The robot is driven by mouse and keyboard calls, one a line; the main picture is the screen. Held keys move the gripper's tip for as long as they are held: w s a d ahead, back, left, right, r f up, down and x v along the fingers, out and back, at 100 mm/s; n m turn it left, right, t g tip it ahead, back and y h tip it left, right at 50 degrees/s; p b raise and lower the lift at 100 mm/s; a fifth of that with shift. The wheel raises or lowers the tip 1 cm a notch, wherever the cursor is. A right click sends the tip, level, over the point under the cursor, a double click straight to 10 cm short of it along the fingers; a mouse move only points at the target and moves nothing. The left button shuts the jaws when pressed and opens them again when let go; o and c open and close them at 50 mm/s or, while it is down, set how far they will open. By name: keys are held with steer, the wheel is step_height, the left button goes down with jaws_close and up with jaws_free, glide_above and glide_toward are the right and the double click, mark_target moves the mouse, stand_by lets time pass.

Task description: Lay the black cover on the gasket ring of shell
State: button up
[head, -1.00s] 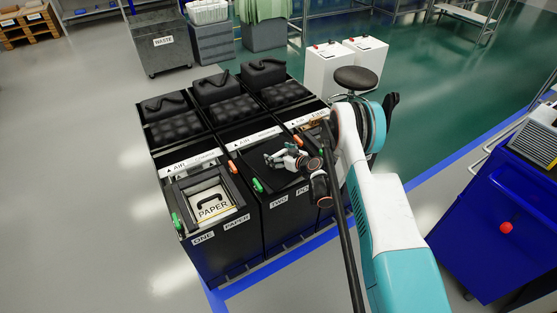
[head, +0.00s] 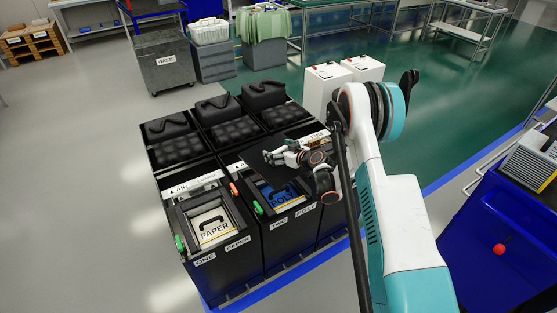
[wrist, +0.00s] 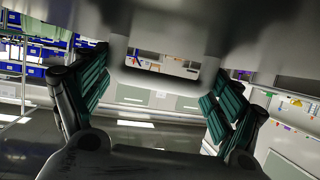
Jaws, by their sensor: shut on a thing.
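My gripper (head: 283,157) is above the middle of the cabinet row in the head view and points left. It is shut on the black cover (head: 253,156), a dark flat panel that blends with the black cabinets, so its edges are hard to tell. In the wrist view, the fingers (wrist: 158,92) stand either side of a blurred grey shape with a rounded opening, perhaps the cover's handle. The middle cabinet's open top (head: 285,197) shows a blue POLY interior within a dark frame. The left cabinet's open top (head: 212,226) shows a white PAPER interior.
An orange clip (head: 234,189) and green clips (head: 258,207) sit at the cabinet frames. My arm hides much of the right cabinet. Behind stand a grey waste bin (head: 165,62) and white boxes (head: 327,85). A blue cart (head: 490,220) is at the right.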

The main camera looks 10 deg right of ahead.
mark_target(279, 150)
step_height(279, 150, up, 5)
steer(key=shift+r+p, duration=0.15)
steer(key=shift+p, duration=0.35)
steer(key=s+r+m+t+h, duration=0.1)
steer(key=s+r+m+h, duration=0.1)
steer(key=s+r, duration=2)
steer(key=shift+s+d+r, duration=0.4)
steer(key=shift+r, duration=0.3)
